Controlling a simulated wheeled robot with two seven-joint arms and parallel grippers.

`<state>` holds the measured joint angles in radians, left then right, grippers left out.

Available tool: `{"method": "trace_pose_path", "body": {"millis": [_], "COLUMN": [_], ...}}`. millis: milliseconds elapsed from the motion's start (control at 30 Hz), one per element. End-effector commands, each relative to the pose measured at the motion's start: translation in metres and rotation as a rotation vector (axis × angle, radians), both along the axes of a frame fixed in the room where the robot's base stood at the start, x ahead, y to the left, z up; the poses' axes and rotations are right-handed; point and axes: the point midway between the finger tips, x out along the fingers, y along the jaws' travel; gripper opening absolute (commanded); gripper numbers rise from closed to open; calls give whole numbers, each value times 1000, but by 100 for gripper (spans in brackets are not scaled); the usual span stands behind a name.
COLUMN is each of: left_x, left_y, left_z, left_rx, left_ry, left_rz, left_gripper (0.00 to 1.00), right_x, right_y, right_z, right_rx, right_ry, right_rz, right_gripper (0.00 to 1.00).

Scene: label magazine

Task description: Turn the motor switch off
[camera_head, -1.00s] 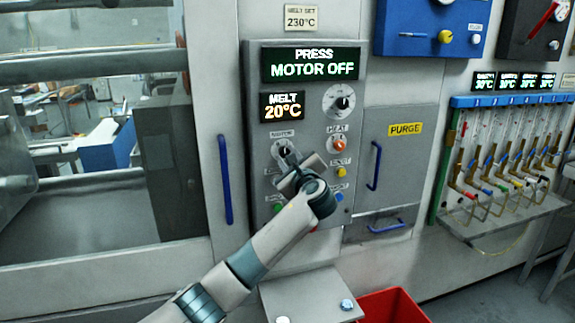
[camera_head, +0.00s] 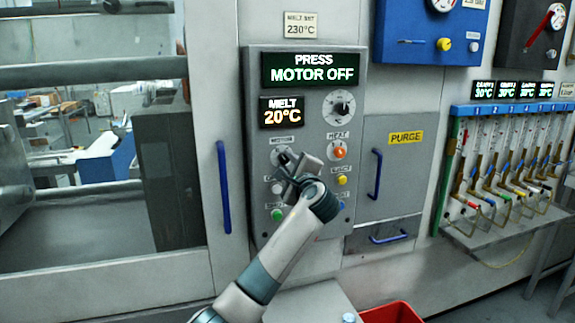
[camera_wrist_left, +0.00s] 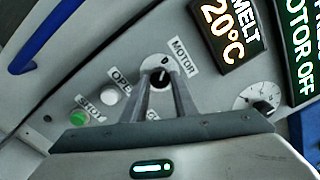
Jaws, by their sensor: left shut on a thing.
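The motor switch (camera_head: 284,157) is a dark knob on a pale round plate, on the grey control panel below the melt display. It also shows in the left wrist view (camera_wrist_left: 160,76), under the MOTOR label. My left gripper (camera_head: 289,167) is at the switch, with its two fingers closed on either side of the knob in the left wrist view (camera_wrist_left: 162,88). The fingers partly hide the plate. The press display (camera_head: 312,67) reads MOTOR OFF. My right gripper is not in view.
The white open button (camera_wrist_left: 113,80) and green shut button (camera_wrist_left: 79,117) are close beside the switch. The orange heat button (camera_head: 339,152) and yellow eject button (camera_head: 342,180) are to its right. A blue door handle (camera_head: 224,184) is left of the panel.

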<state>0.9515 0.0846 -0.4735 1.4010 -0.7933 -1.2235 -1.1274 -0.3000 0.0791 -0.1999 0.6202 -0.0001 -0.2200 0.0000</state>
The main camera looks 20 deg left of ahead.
Motion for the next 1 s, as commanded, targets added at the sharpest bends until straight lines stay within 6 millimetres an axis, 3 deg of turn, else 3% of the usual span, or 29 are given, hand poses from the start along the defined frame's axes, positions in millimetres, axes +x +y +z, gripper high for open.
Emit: {"method": "trace_pose_path", "body": {"millis": [133, 167, 233, 733, 1000], "left_x": [0, 0, 0, -6, -34], "left_y": [0, 0, 0, -4, -24], "left_z": [0, 0, 0, -2, -4], "left_rx": [-1, -1, -1, 2, 0], "left_ry": [1, 1, 1, 1, -2], "left_rz": [0, 0, 0, -1, -3], "left_gripper": [4, 28, 45, 45, 45], "right_x": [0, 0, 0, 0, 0], "right_y": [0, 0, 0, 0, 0], "right_z": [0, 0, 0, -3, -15], "right_rx": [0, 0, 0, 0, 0], "right_ry": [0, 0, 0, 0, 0], "right_rz": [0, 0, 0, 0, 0], "right_gripper": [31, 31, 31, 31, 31]}}
